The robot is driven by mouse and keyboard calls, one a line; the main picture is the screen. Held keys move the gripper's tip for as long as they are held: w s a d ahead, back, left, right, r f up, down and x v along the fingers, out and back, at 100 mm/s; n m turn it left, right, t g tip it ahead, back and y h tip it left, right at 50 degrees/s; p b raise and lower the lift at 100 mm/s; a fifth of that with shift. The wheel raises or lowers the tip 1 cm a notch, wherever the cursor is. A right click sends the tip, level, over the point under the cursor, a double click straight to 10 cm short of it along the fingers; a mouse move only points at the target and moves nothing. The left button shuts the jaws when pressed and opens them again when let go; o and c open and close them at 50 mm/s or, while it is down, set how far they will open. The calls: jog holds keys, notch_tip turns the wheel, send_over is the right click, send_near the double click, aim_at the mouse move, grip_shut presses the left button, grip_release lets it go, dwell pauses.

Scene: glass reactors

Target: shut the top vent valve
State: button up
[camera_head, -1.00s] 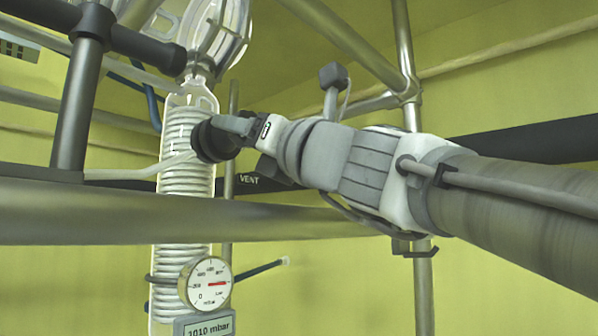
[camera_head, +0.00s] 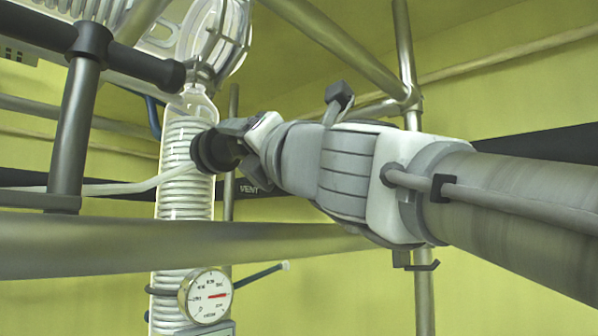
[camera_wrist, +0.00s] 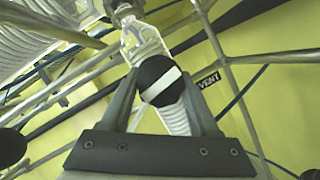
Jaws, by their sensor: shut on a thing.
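The vent valve's round black knob (camera_head: 208,152) sits in front of the coiled glass condenser (camera_head: 183,205). In the wrist view the black knob (camera_wrist: 158,72) carries a pale bar across its face, slanting up to the right. My gripper (camera_head: 228,140) reaches it from the right. In the wrist view my gripper's fingers (camera_wrist: 160,88) stand on either side of the knob, shut on it. The fingertips' contact is partly hidden in the head view.
A thick metal rail (camera_head: 120,250) crosses in front, below my arm. A black clamp bar (camera_head: 140,66) and an upright post (camera_head: 76,130) stand left. A round pressure gauge (camera_head: 206,296) is below. Metal poles (camera_head: 405,60) stand behind my arm.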

jog(key=shift+d+r, duration=0.1)
jog(key=shift+r, duration=0.05)
jog(key=o, duration=1.4)
jog(key=v, duration=1.7)
jog(key=shift+s+d+f, duration=0.1)
jog(key=shift+f, duration=0.2)
